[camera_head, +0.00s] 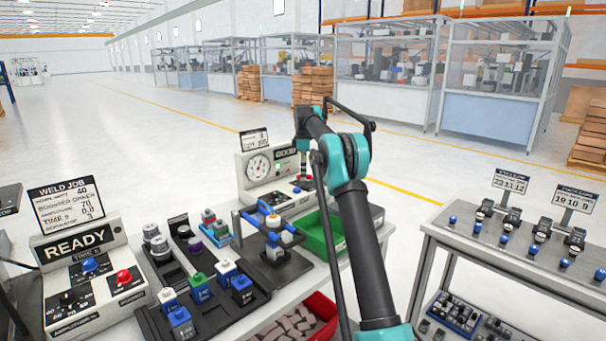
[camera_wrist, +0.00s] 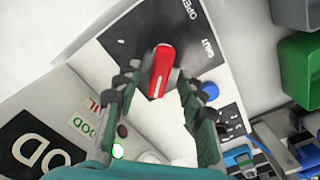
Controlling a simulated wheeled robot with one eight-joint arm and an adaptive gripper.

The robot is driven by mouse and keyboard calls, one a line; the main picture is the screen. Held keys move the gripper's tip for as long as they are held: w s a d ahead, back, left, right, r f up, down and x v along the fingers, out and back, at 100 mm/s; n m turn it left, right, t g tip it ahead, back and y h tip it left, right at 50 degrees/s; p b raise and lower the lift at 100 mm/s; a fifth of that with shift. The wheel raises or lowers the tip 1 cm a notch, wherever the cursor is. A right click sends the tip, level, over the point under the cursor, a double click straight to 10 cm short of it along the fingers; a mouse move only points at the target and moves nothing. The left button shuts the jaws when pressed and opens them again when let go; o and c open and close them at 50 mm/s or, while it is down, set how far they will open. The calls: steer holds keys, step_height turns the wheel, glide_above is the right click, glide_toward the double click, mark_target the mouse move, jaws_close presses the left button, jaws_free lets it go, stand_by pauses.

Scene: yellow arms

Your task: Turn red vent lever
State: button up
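The red vent lever (camera_wrist: 161,70) shows in the wrist view on a dark plate (camera_wrist: 188,40) marked OPEN and SHUT. It runs nearly up and down in the picture, tilted slightly. My gripper (camera_wrist: 158,82) is open, with one dark finger on each side of the lever. A gap shows between the lever and each finger, and I see no contact. In the head view my arm reaches over the bench to the box with a gauge (camera_head: 258,167) and a GOOD sign. There my gripper (camera_head: 303,174) is small, and the lever is hard to make out.
A blue button (camera_wrist: 210,91) sits right of the lever. A green bin (camera_head: 318,232) stands close to the gauge box. A blue-and-white fixture (camera_head: 272,228), a tray of blocks (camera_head: 205,300) and a READY panel (camera_head: 75,245) fill the bench to the left.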

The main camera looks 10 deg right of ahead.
steer(key=shift+c, duration=0.2)
jaws_close()
steer(key=shift+m, duration=0.3)
steer(key=m, duration=0.3)
steer(key=shift+w+d+m, duration=0.15)
steer(key=shift+w+m, duration=0.25)
steer(key=m, duration=0.4)
steer(key=shift+w+d, duration=0.3)
steer(key=shift+w, duration=0.05)
steer(key=m, duration=0.5)
steer(key=shift+w+d, duration=0.15)
steer(key=shift+d, duration=0.25)
steer(key=shift+d+m, duration=0.2)
steer(key=shift+m, duration=0.9)
steer(key=shift+d+m, duration=0.2)
steer(key=shift+m, duration=0.9)
